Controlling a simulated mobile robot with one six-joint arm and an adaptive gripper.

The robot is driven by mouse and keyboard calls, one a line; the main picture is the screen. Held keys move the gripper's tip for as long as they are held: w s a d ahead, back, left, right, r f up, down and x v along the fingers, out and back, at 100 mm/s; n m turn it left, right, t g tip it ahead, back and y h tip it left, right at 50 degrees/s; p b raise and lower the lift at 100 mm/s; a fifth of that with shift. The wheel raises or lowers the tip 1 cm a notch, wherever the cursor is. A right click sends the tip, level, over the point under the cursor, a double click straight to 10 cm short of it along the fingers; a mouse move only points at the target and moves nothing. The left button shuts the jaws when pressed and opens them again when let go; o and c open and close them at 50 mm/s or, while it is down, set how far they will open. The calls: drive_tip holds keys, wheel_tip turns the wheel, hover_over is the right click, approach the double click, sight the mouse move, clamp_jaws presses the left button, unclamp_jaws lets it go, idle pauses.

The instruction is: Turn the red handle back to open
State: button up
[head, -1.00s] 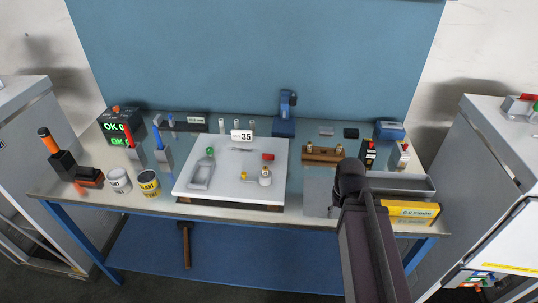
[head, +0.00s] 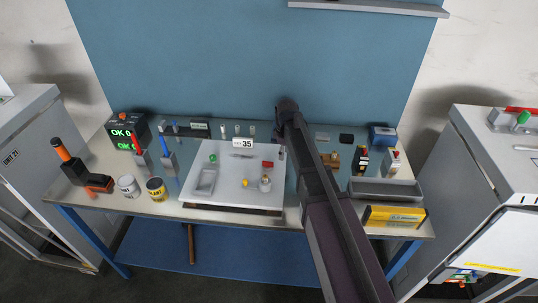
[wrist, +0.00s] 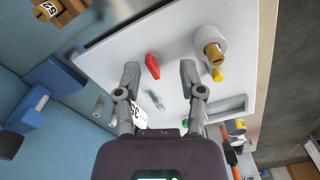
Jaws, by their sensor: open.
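The red handle (head: 267,164) is on the right part of a white board (head: 226,198) on the bench. In the wrist view the red handle (wrist: 152,66) appears between the fingertips of my gripper (wrist: 159,68), closer to the left finger. My gripper is open and empty, with its fingers pointing toward the board. The gap between the fingertips and the handle in depth is hard to judge. In the head view my gripper is mostly hidden by my arm.
A white cylinder with a brass top (wrist: 210,42) and a yellow knob (wrist: 217,74) stand near the handle. A green knob (head: 212,158), grey tray (head: 206,182) and 35 label (head: 243,143) are also on the board. A wooden block (head: 331,161) lies to the right.

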sight(268, 162)
drive_tip(key=w+a+r+n+p, duration=0.2)
drive_tip(key=w+a+r+n, duration=0.1)
drive_tip(key=w+a, duration=0.2)
drive_tip(key=shift+a+n, duration=0.4)
drive_tip(key=shift+a, duration=0.4)
drive_tip(key=shift+f, duration=0.15)
wheel_tip(268, 162, down, 14)
drive_tip(key=b, duration=1.3)
drive_tip(key=shift+r+b, duration=0.25)
drive_tip(key=shift+b, duration=0.15)
drive_tip(key=shift+c, duration=0.2)
